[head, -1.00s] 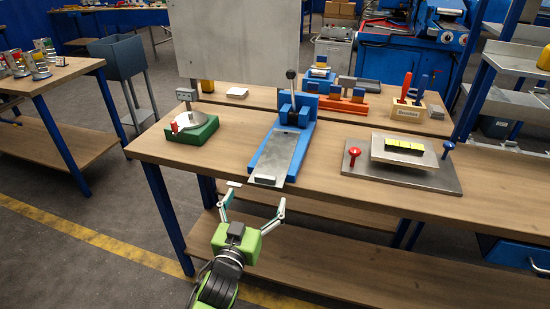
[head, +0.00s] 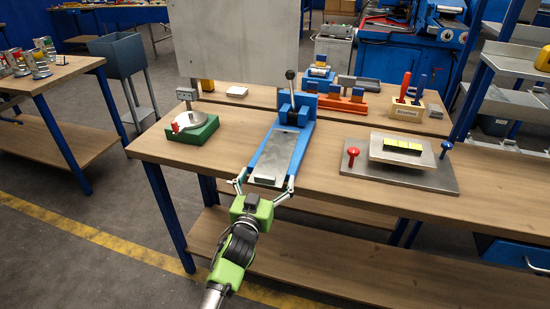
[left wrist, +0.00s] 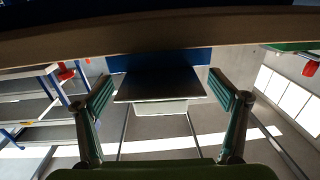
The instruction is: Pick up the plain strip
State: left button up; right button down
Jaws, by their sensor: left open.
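The plain strip is a flat grey metal strip (head: 278,155) lying lengthwise on a blue lever fixture (head: 305,140) at the bench's front edge. Its near end reaches the front of the fixture. My left gripper (head: 265,184) is open, with one finger on each side of the near end of the fixture and strip. In the left wrist view, a dark flat plate (left wrist: 158,86), which looks like the strip's end, sits between the two spread fingers (left wrist: 161,92), apart from both. My right gripper is not in view.
A green block with a round dial gauge (head: 192,128) stands left on the bench. A steel plate with red and blue knobs (head: 430,182) lies right. A large grey panel (head: 235,40) rises behind. Bare bench top (head: 240,145) lies between gauge and fixture.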

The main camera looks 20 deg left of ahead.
pick_arm(q)
jog(key=c, duration=1.4)
jog(key=shift+r, duration=0.1)
